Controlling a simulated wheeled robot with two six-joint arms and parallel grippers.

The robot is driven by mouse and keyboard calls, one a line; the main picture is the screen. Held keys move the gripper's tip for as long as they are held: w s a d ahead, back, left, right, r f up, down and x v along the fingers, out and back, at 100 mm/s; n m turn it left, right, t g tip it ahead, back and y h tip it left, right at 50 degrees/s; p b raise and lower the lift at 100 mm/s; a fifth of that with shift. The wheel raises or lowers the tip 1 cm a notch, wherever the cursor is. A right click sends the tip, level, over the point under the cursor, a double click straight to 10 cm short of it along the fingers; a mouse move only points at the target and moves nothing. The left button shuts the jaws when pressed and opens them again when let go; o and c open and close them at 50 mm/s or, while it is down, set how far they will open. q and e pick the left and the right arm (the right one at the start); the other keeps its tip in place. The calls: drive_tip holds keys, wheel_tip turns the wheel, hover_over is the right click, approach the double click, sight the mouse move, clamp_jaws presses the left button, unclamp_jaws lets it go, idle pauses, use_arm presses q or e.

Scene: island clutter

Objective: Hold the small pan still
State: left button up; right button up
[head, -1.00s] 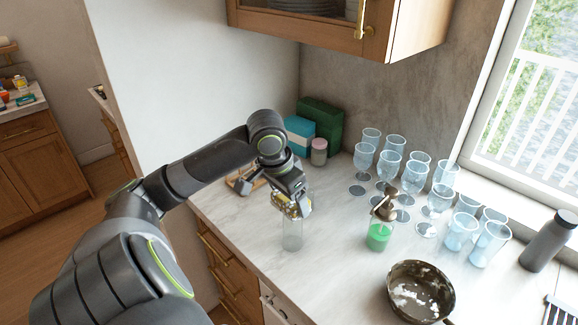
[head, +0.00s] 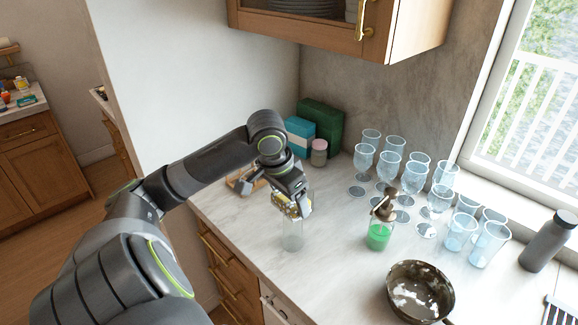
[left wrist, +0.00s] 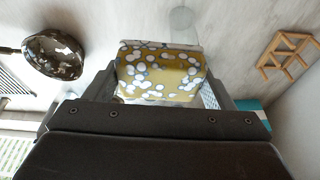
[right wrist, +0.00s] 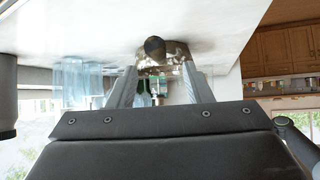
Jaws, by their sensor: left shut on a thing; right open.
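The small pan (head: 420,291) is dark with pale patches and sits on the counter at the front right of the head view. It also shows in the left wrist view (left wrist: 53,56). In the right wrist view the pan (right wrist: 176,52) lies beyond my right gripper (right wrist: 158,75), which is open with nothing between its fingers. A dark round end, apparently the handle, shows in front of the pan there. My left gripper (head: 294,207) is shut on a yellow white-spotted thing (left wrist: 160,75), well left of the pan. A clear glass shape (head: 292,238) shows directly below; whether they are joined I cannot tell.
A green soap dispenser (head: 379,235) stands behind the pan. Several clear goblets and bluish tumblers (head: 488,243) crowd the back right. A grey bottle (head: 547,240) stands at the right. A wooden rack (left wrist: 286,55) lies near the left gripper. Counter between left gripper and pan is clear.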

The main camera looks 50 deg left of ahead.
drive_tip(key=shift+x, duration=3.1)
drive_tip(key=c, duration=0.6)
drive_tip(key=shift+o, duration=0.2)
